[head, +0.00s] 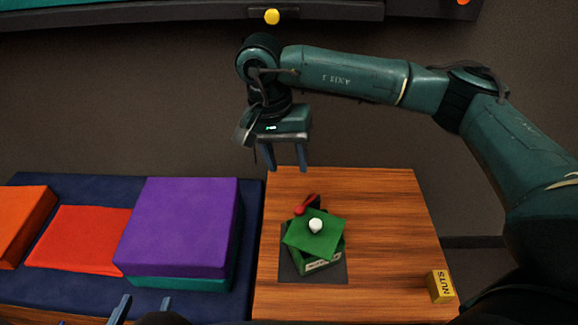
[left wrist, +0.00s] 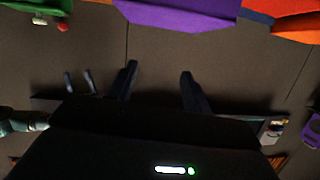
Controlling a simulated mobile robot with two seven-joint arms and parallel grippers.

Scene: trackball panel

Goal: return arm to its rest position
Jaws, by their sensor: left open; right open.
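My right arm (head: 345,73) reaches in from the right of the head view, bent across the top. Its gripper (head: 284,158) points down, open and empty, in the air above the back left of the wooden table. My left gripper (head: 143,303) shows only as two fingertips at the bottom edge of the head view, in front of the purple block. In the left wrist view my left gripper (left wrist: 159,76) is open, its two dark fingers apart with nothing between them. The rest of my left arm is out of the head view.
The wooden table (head: 390,225) holds a green box (head: 325,262) with a tilted green lid (head: 300,235), a white knob (head: 315,226), a red piece (head: 307,204) and a yellow block (head: 440,286). Left are a purple block (head: 178,225) and red pad (head: 80,240). A shelf (head: 150,14) spans above.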

